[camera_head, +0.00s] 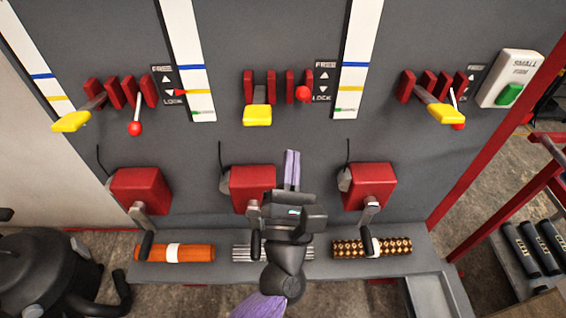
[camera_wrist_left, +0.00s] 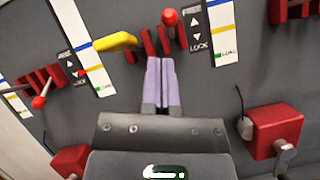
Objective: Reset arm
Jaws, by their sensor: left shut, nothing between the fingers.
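My left gripper (camera_head: 292,157) is shut and empty, its two lilac fingers together in front of the grey panel (camera_head: 330,135). In the left wrist view its fingertips (camera_wrist_left: 161,62) overlap the area below a red lever slot with a yellow-handled lever (camera_wrist_left: 115,41) and a red-knobbed lever (camera_wrist_left: 169,18). I cannot tell whether they touch the panel. In the head view the middle yellow lever (camera_head: 257,115) and the middle red knob (camera_head: 303,93) are above the gripper. My right gripper is not in view.
Left and right lever sets have yellow handles (camera_head: 72,121) (camera_head: 445,113) and red knobs. Red crank boxes (camera_head: 140,190) (camera_head: 372,185) stand above a ledge with several patterned rolls (camera_head: 175,252). A green button (camera_head: 509,94) is at upper right. A black vacuum-like machine (camera_head: 45,270) stands lower left.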

